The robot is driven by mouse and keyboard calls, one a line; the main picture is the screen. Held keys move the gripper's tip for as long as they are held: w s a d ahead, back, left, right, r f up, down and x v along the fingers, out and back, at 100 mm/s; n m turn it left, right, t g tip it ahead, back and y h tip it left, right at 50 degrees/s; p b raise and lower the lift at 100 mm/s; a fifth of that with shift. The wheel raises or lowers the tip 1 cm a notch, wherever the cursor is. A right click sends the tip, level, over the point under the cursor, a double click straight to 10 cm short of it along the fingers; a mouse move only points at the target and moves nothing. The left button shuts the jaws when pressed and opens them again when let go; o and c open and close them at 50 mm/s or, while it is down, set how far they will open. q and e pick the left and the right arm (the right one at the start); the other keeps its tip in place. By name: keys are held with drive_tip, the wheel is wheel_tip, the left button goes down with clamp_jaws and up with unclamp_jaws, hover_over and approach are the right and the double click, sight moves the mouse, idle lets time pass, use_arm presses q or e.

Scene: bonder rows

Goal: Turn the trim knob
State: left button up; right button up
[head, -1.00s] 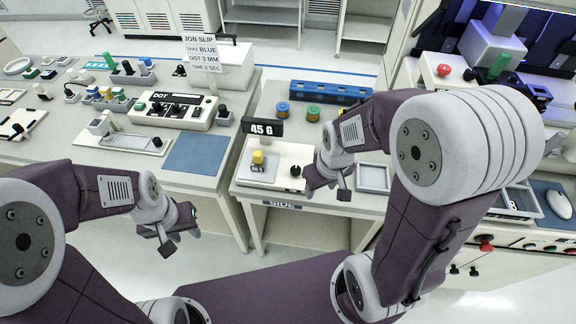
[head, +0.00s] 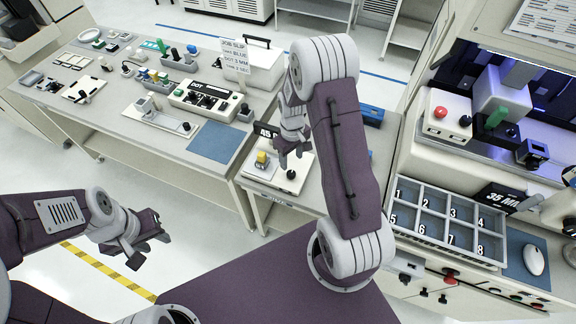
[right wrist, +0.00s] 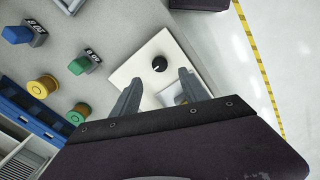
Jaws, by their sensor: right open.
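The trim knob (head: 291,174) is a small black knob on the white base of the scale, which carries a 45 G display (head: 265,131). My right gripper (head: 293,153) is open and empty, above the scale near the knob. In the right wrist view the knob (right wrist: 159,64) stands a little beyond the open fingertips (right wrist: 158,84), apart from them. My left gripper (head: 148,250) hangs over the floor at left, open and empty.
The right wrist view shows yellow (right wrist: 43,86) and green (right wrist: 78,113) spools, labelled posts (right wrist: 80,65) and a blue box (right wrist: 30,115). A numbered tray (head: 440,222) stands at right. A blue mat (head: 216,142) lies on the left bench. Floor at front left is clear.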

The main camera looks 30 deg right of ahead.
sight(292, 173)
drive_tip(key=shift+w+f, duration=0.1)
drive_tip(key=shift+f, duration=0.05)
wheel_tip(292, 173, down, 8)
drive_tip(key=shift+r+p, duration=0.25)
drive_tip(key=shift+p, duration=0.65)
drive_tip(key=shift+f, duration=0.6)
clamp_jaws()
